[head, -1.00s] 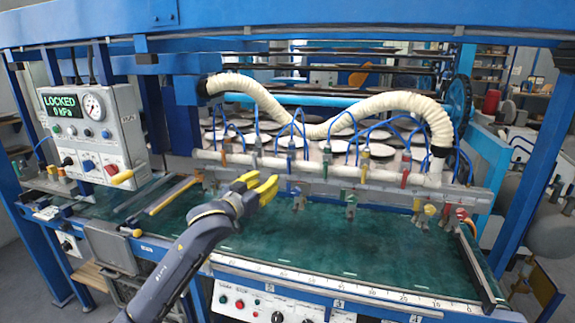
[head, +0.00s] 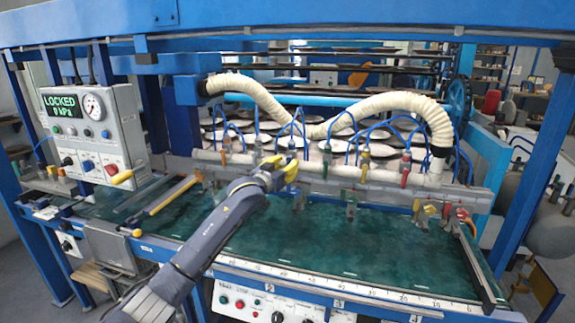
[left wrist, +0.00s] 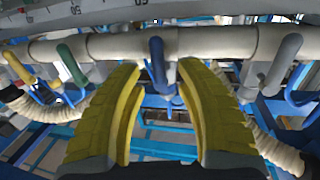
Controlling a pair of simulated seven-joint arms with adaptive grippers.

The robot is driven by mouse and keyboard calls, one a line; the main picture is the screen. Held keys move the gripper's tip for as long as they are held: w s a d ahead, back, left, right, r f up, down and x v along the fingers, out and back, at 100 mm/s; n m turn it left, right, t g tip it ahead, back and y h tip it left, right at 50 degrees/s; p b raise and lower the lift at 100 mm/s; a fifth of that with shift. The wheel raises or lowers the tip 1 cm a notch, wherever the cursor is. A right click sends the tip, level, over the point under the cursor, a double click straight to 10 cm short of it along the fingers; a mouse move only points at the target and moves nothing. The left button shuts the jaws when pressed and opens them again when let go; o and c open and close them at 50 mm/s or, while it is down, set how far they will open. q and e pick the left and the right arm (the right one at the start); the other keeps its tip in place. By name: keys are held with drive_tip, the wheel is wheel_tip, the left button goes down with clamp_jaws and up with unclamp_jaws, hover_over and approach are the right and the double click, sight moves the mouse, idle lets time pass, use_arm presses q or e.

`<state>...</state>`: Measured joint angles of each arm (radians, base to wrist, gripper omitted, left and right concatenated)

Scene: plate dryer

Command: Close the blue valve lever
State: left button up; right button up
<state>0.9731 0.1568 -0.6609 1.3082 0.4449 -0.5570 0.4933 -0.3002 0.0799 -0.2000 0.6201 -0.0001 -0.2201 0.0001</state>
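The blue valve lever (head: 291,145) is on the white pipe at the middle of the rig in the head view. In the left wrist view the blue lever (left wrist: 157,62) stands between the two yellow fingers, pointing from the pipe into the gap. My left gripper (head: 287,168) is at that valve; it also shows in the left wrist view (left wrist: 158,75). Its fingers are open, one on each side of the lever, with visible space around it. In the head view the gripper hides the valve's lower part. My right gripper is not in view.
A red lever (head: 405,166) is farther right. The control box (head: 95,130) reads LOCKED. A cream hose (head: 255,92) arches above. The green bed (head: 340,240) is mostly clear.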

use_arm(q)
drive_tip(key=shift+w+d, duration=0.25)
drive_tip(key=shift+w, duration=0.1)
clamp_jaws()
idle(0.3)
